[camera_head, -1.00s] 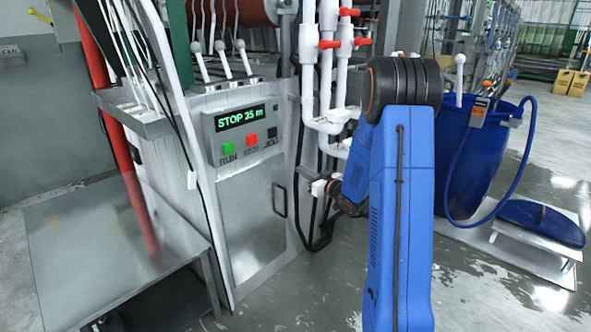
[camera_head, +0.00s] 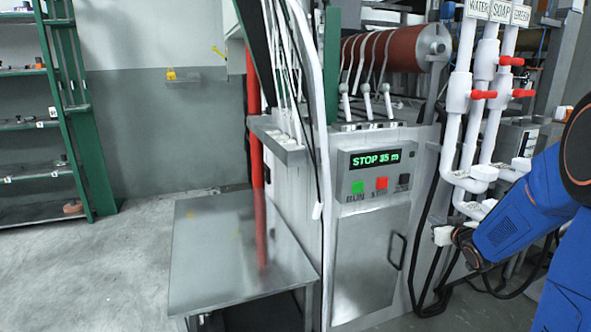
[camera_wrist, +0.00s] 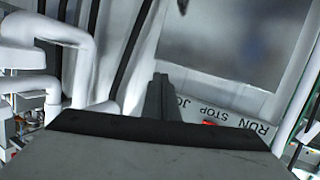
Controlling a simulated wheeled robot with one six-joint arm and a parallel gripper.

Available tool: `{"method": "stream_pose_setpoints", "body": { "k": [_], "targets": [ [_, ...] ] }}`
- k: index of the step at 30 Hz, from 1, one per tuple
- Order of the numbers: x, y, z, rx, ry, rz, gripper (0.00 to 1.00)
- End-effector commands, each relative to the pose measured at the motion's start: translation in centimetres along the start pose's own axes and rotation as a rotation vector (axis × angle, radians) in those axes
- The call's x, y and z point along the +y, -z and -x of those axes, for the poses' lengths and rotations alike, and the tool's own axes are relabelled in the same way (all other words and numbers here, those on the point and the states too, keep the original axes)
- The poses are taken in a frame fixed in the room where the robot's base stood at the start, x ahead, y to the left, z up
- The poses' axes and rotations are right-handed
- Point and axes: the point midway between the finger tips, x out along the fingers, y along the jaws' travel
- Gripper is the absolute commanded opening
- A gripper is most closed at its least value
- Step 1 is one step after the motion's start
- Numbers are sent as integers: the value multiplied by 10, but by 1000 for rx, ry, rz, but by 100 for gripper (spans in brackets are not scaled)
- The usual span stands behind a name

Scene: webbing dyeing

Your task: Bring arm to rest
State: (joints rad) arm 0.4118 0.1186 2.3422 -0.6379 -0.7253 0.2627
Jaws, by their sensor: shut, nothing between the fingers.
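My blue arm (camera_head: 520,225) reaches in from the right edge of the head view, bent, with its dark wrist low in front of the white pipes. My gripper (camera_wrist: 160,85) shows in the wrist view as a narrow dark pair of fingers, shut and empty. Its tips point toward the machine's front, near the metal door and the upside-down RUN, STOP and JOG labels. In the head view the fingers cannot be made out. The machine's panel (camera_head: 375,170) reads STOP 35 m above green, red and black buttons.
White pipes (camera_head: 487,110) with red valve handles stand close behind my arm. A bare metal table (camera_head: 225,250) stands left of the machine. A green shelf (camera_head: 85,130) is at the far left. Open concrete floor (camera_head: 110,260) lies between shelf and table.

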Motion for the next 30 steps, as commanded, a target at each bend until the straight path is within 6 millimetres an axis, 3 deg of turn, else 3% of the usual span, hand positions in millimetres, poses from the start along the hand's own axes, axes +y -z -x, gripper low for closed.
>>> {"method": "stream_pose_setpoints", "body": {
  "k": [4, 13, 22, 30],
  "targets": [
    [-12, 14, 29, -79, -55, 14, 0],
    [-38, 20, 100, -258, -137, 3, 0],
    [-76, 8, 187, -445, -159, -37, 0],
    [-119, -16, 274, -618, -121, -81, 0]
  ]
}}
